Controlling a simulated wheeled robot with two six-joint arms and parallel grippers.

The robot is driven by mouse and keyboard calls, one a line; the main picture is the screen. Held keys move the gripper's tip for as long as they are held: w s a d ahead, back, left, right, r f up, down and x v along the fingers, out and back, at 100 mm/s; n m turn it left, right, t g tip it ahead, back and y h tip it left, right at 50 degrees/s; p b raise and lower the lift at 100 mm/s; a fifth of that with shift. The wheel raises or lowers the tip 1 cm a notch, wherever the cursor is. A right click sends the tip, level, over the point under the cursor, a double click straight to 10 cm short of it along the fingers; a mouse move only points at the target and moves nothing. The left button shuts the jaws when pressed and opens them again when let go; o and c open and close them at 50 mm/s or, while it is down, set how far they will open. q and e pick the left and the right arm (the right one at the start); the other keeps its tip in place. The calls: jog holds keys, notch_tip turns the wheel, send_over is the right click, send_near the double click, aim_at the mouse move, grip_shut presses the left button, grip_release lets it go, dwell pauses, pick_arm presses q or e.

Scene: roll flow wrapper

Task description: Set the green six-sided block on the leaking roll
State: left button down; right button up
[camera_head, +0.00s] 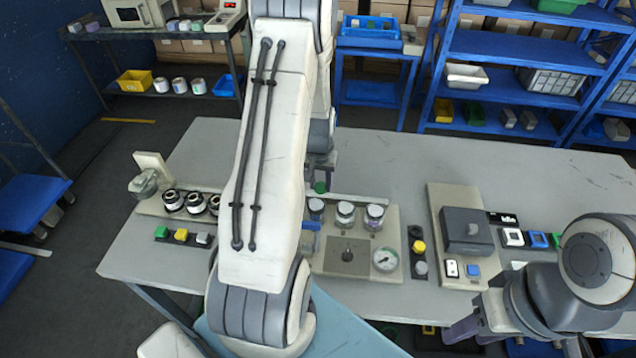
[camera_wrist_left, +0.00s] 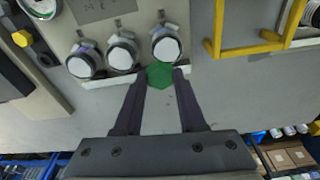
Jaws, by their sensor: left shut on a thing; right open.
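The green six-sided block (camera_wrist_left: 160,75) is between the fingertips of my left gripper (camera_wrist_left: 159,80) in the left wrist view. The gripper is shut on it. In the head view the block (camera_head: 319,187) shows small below my left gripper (camera_head: 319,180), just behind three cylindrical rolls with pale round tops (camera_head: 345,214). In the left wrist view the block is beside the rightmost of these rolls (camera_wrist_left: 166,46), overlapping its edge in the picture. I cannot tell which roll leaks. My right gripper (camera_head: 462,330) is open at the lower right, partly hidden by its arm.
A panel with a round gauge (camera_head: 386,260) is in front of the rolls. A yellow frame (camera_wrist_left: 255,45) stands beside them in the left wrist view. Dark cylinders (camera_head: 172,200) stand on a plate at left, partly hidden by my arm. The table's back right (camera_head: 540,170) is clear.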

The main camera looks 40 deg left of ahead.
pick_arm(q)
jog(key=shift+s+a+f, duration=0.1)
jog(key=shift+s+a, duration=0.05)
jog(key=shift+a, duration=0.6)
jog(key=shift+f+b, duration=2.65)
jog(key=shift+f, duration=0.6)
jog(key=shift+c, duration=2.1)
grip_release()
jog(key=shift+r, duration=0.1)
